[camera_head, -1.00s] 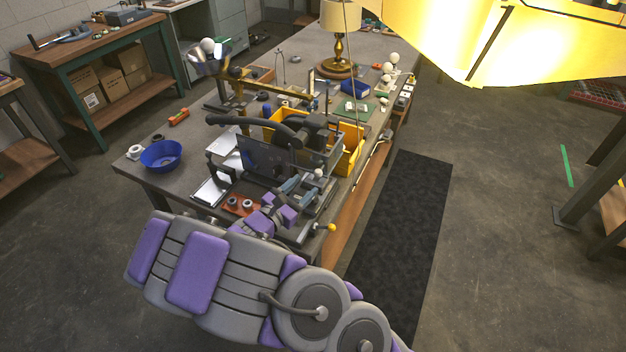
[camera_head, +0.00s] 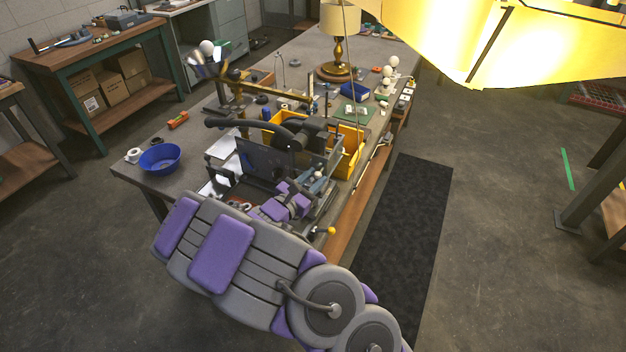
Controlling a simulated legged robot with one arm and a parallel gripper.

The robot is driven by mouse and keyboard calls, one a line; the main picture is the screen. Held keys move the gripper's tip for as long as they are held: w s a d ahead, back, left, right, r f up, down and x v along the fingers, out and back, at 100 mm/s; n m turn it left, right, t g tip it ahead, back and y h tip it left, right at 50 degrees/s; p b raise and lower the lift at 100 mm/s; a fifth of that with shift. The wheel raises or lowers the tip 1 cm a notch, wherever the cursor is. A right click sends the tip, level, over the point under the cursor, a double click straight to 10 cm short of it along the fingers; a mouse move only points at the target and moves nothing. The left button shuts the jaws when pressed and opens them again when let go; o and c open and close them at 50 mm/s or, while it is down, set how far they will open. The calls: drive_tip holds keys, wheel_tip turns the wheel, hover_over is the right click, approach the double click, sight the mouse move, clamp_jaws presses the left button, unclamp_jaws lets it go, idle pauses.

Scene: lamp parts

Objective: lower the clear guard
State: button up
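A machine with a black curved handle (camera_head: 238,124) stands at the near end of the long workbench (camera_head: 185,185). A flat, dark see-through panel (camera_head: 258,160) on its near side looks like the clear guard; it stands up at a slant. My gripper (camera_head: 316,182) is at the machine's near right side, just right of and below the panel. My purple and grey arm hides the machine's lower front. The fingers are small and partly hidden, so I cannot tell whether they are open or touch the panel.
A yellow bin (camera_head: 347,160) stands right behind the machine. A blue bowl (camera_head: 160,158) and a white roll (camera_head: 133,155) sit at the bench's left corner. A brass lamp (camera_head: 339,45) stands farther back. A dark floor mat (camera_head: 405,230) lies clear on the right.

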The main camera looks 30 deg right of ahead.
clamp_jaws()
wheel_tip(320, 180, down, 10)
drive_tip(key=shift+b, duration=0.85)
drive_tip(key=shift+o, duration=1)
unclamp_jaws()
drive_tip(key=shift+w+f, duration=0.1)
drive_tip(key=shift+f, duration=0.05)
drive_tip(key=shift+o, duration=1.1)
drive_tip(key=shift+a, duration=0.1)
